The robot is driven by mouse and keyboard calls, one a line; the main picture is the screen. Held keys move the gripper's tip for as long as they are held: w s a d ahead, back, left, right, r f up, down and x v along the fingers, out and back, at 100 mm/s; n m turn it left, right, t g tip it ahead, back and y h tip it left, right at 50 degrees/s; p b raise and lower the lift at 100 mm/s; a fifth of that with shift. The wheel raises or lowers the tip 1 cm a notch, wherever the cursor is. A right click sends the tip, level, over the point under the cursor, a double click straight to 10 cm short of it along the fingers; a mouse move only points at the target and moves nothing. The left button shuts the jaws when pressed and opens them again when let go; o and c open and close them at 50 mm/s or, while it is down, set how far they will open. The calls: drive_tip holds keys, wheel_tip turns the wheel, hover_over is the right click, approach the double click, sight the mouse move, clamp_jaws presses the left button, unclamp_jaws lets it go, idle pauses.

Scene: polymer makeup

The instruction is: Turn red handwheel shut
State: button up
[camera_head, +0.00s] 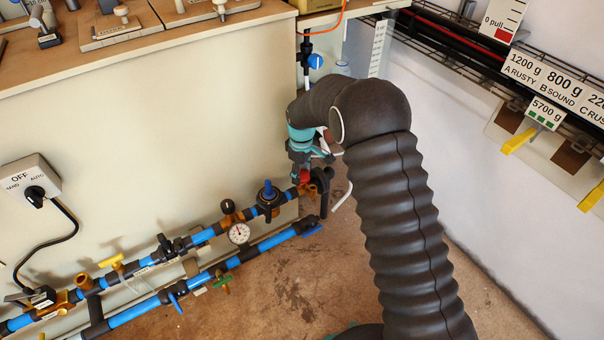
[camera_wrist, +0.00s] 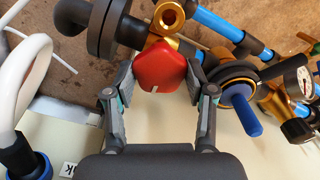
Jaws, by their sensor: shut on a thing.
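The red handwheel (camera_wrist: 160,68) sits on a brass valve (camera_wrist: 168,18) and fills the space between my fingers in the wrist view. A short pale mark shows on its near edge. My gripper (camera_wrist: 160,75) is shut on it, with one finger pad on each side. In the head view, my gripper (camera_head: 303,160) reaches down to the red handwheel (camera_head: 304,176) at the right end of the pipework. My arm and fingers hide part of the handwheel there.
Blue pipes (camera_head: 140,310) run along the cream wall. A blue-handled valve (camera_head: 268,193) and a pressure gauge (camera_head: 239,233) stand close to the left. A white hose (camera_wrist: 30,70) curves at the wrist view's left. Bare floor (camera_head: 290,300) lies in front.

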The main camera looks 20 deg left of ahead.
drive_tip(key=m, duration=0.4)
drive_tip(key=shift+s+f+m+b, duration=0.1)
drive_tip(key=shift+f+m+b, duration=0.05)
drive_tip(key=shift+m+b, duration=0.2)
drive_tip(key=m, duration=0.4)
drive_tip(key=shift+m, duration=0.25)
drive_tip(key=m, duration=0.4)
drive_tip(key=shift+m+b, duration=0.3)
drive_tip(key=m, duration=0.5)
drive_tip(key=o, duration=1.2)
drive_tip(key=shift+c, duration=0.2)
